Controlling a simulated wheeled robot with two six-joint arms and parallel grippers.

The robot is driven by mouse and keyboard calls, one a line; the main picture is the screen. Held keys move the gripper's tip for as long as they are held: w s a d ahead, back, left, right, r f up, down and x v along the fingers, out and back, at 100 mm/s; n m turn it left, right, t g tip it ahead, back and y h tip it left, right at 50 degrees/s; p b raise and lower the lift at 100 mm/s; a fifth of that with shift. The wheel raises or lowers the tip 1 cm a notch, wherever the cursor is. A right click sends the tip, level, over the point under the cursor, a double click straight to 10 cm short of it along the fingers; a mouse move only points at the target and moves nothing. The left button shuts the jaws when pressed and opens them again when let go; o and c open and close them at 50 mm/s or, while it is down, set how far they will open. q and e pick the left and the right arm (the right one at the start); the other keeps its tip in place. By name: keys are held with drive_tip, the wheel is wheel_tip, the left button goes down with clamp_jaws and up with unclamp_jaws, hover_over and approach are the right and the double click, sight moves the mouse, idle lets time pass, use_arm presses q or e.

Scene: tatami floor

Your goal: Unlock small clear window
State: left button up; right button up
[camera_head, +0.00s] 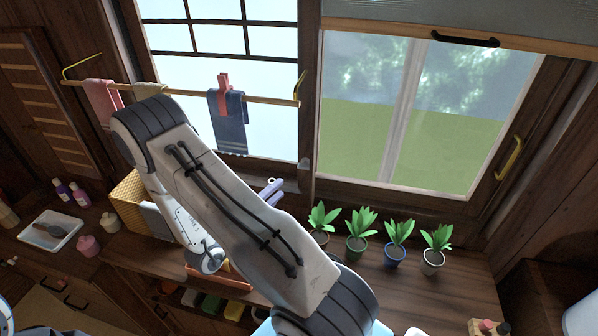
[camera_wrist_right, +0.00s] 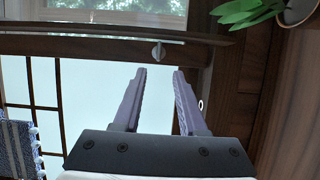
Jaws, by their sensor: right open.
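The small clear window (camera_head: 350,118) is at the right in the head view, with greenery behind the glass. It also shows at the top of the right wrist view (camera_wrist_right: 105,14). A small pale latch knob (camera_wrist_right: 157,51) sits on the dark wooden frame there. My right gripper (camera_wrist_right: 158,72) is open, its two lavender fingers apart and empty, with the knob just beyond and between the tips in the picture. I cannot tell if they touch. In the head view the right gripper (camera_head: 271,188) is left of the window's post, partly hidden by my arm. My left gripper is not in view.
Several potted plants (camera_head: 356,243) stand on the shelf below the window. A rod (camera_head: 180,93) with hanging cloths crosses the frosted window (camera_head: 275,130). A yellow handle (camera_head: 509,158) is on the right frame. A woven basket (camera_head: 130,205) stands at left.

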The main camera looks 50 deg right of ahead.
sight(302, 169)
drive_tip(key=d+p, duration=0.1)
drive_tip(key=d, duration=0.2)
drive_tip(key=d+p, duration=0.1)
drive_tip(key=d, duration=0.2)
drive_tip(key=d+p, duration=0.1)
drive_tip(key=d, duration=0.2)
drive_tip(key=shift+w+d+r, duration=0.1)
drive_tip(key=shift+w+r, duration=0.05)
drive_tip(key=shift+w, duration=0.2)
drive_tip(key=shift+d, duration=0.55)
drive_tip(key=shift+w, duration=0.1)
clamp_jaws()
